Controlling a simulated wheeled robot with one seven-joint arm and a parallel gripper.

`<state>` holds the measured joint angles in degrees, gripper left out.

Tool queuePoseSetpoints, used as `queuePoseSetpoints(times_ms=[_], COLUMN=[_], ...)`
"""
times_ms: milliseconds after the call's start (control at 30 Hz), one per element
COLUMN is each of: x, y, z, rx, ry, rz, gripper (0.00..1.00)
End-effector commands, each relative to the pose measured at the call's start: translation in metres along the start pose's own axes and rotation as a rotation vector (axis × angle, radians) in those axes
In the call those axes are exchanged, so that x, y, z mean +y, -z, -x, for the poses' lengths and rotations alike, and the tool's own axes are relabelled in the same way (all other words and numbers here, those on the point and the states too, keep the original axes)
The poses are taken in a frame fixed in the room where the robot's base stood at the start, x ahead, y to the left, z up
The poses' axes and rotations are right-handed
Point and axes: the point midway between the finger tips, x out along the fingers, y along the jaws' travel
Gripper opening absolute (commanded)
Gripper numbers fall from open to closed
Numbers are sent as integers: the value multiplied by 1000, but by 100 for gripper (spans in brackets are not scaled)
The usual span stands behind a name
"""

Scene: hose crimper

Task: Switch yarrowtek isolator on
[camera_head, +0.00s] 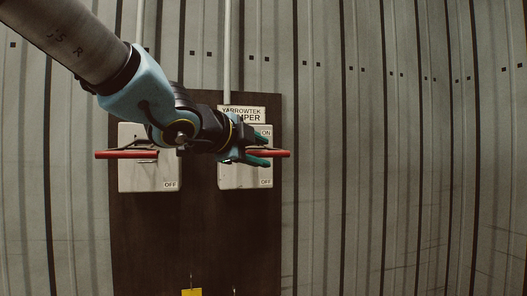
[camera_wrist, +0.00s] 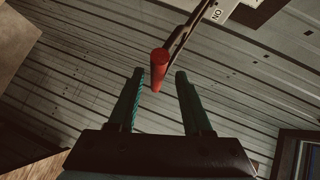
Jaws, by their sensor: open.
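The Yarrowtek isolator (camera_head: 230,178) is the right one of two grey boxes, under a partly covered sign (camera_head: 243,111) reading YARROWTEK. ON is marked near its top right and OFF near its bottom right. Its red handle (camera_head: 281,153) lies about level and sticks out past the box's right edge. In the wrist view the red handle (camera_wrist: 159,75) shows end-on between my two teal fingers. My gripper (camera_head: 262,152) is open around the handle, with a finger on each side and gaps visible in the wrist view (camera_wrist: 160,85). My wrist hides the box's upper left.
A second grey box (camera_head: 135,180) with a red handle (camera_head: 118,154) pointing left is close by on the left, partly behind my arm. Both are on a dark board (camera_head: 200,235) against a corrugated metal wall (camera_head: 400,150). A yellow tag (camera_head: 191,292) shows at the bottom. The space right of the board is clear.

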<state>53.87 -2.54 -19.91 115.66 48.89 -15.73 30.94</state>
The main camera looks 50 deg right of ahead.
Motion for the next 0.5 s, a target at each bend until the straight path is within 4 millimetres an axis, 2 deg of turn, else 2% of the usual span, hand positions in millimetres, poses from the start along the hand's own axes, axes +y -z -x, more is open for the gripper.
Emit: queuePoseSetpoints(times_ms=[300,500], x=[-3,-2], y=[1,0], z=[63,87], rx=[0,-1], ry=[3,3], rz=[-2,-1], gripper=[50,50])
